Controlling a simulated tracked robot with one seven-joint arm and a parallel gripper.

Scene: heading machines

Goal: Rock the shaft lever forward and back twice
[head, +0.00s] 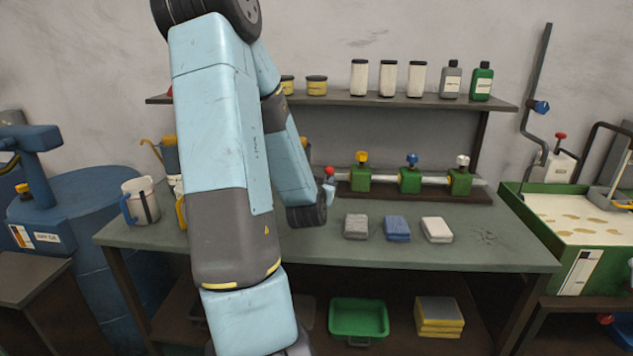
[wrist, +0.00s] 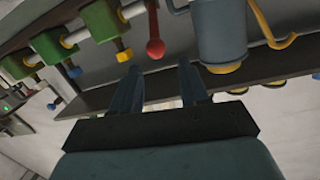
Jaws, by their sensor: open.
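In the head view, a red-knobbed lever (head: 330,171) shows at the left end of a horizontal shaft (head: 427,180) on the bench, just right of my arm. The knob appears just beyond the fingertips, roughly in line with the gap, and nothing is held. In the head view, my arm hides most of the gripper and the lever's base.
Green blocks with yellow, blue and white knobs (head: 410,180) stand along the shaft. A grey-blue cylinder (wrist: 220,30) is right of the lever in the wrist view. A shelf (head: 440,102) with bottles hangs above the bench (head: 340,248). Three small blocks lie in front.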

